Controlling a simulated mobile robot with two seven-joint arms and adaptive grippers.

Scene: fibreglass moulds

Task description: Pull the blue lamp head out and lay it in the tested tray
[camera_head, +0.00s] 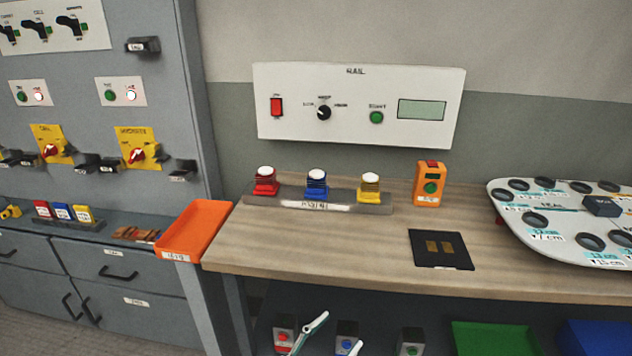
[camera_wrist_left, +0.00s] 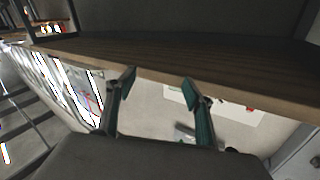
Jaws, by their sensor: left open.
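The blue lamp head (camera_head: 316,184), with a pale top, stands upright in the middle of a grey rack (camera_head: 345,204) on the bench. A red lamp head (camera_head: 265,181) is to its left and a yellow one (camera_head: 369,187) to its right. An orange tray (camera_head: 195,228) with a small label, too small to read surely, sits at the bench's left end; it looks empty. My left gripper (camera_head: 343,328) shows only its fingertips, low in front of the bench edge. In the left wrist view the gripper (camera_wrist_left: 159,77) is open and empty, with teal pads. My right gripper is not in view.
A white control panel (camera_head: 360,105) hangs behind the rack. An orange tester (camera_head: 429,184), a black pad (camera_head: 440,249) and a white board with holes (camera_head: 570,222) occupy the bench's right. Green (camera_head: 495,338) and blue (camera_head: 600,337) trays sit below. Bare wood lies before the rack.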

